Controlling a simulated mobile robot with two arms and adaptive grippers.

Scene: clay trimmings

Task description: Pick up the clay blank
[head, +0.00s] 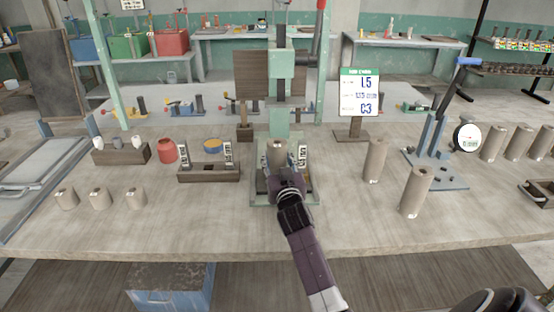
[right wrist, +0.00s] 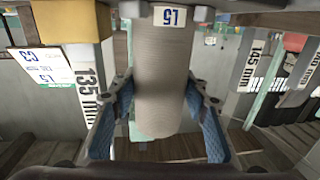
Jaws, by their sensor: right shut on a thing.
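A grey-beige clay blank (right wrist: 160,75), a cylinder with a small white label, stands between the blue-padded fingers of my right gripper (right wrist: 160,108) in the right wrist view. The fingers are shut on its sides. In the head view, the blank's top (head: 277,152) shows just beyond my right gripper (head: 284,180), at the green press (head: 278,120) in the middle of the bench. My gripper hides the blank's lower part there, so I cannot tell whether it touches the press bed. My left gripper is not in view.
Tall clay cylinders (head: 415,190) stand to the right, near a blue lever tool (head: 435,150) and a dial gauge (head: 467,135). Three short cylinders (head: 99,199) stand at the left front. A sign (head: 360,92) stands behind. The bench front (head: 200,230) is clear.

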